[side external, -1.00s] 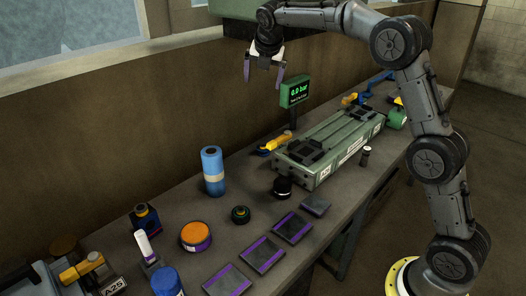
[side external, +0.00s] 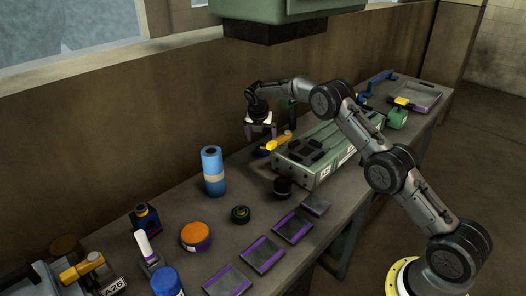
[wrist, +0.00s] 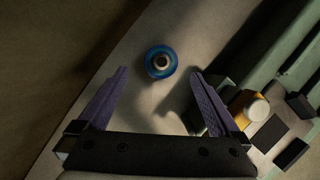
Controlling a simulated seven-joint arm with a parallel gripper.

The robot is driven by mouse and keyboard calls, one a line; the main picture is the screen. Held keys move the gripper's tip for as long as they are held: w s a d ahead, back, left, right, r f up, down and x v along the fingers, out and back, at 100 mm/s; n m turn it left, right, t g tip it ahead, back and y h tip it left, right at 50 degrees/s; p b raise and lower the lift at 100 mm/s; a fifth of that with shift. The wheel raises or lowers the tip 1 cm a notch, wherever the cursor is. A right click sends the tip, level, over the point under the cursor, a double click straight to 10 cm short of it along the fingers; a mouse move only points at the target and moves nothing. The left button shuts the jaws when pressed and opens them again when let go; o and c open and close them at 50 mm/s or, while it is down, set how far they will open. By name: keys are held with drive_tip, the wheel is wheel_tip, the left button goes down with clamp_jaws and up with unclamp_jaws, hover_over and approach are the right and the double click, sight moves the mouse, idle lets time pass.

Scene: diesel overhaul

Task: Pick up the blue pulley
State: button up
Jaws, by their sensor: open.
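The blue pulley (wrist: 161,62) shows in the wrist view as a round blue piece with a pale hub and dark centre. It sits on the bench, centred between the fingertips in the picture and clear of both. My gripper (side external: 260,133) is open and empty, pointing down over the back of the bench near the wall. Its two purple fingers also show in the wrist view (wrist: 159,73).
A blue roll (side external: 213,172) stands nearer the camera. The wall (side external: 140,120) runs close behind. Several dark trays line the front.

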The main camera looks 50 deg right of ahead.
sight(263, 144)
drive_tip(key=shift+x, duration=3.1)
drive_tip(key=shift+d, duration=0.2)
drive_tip(key=shift+c, duration=0.2)
clamp_jaws()
drive_tip(key=shift+r, duration=0.2)
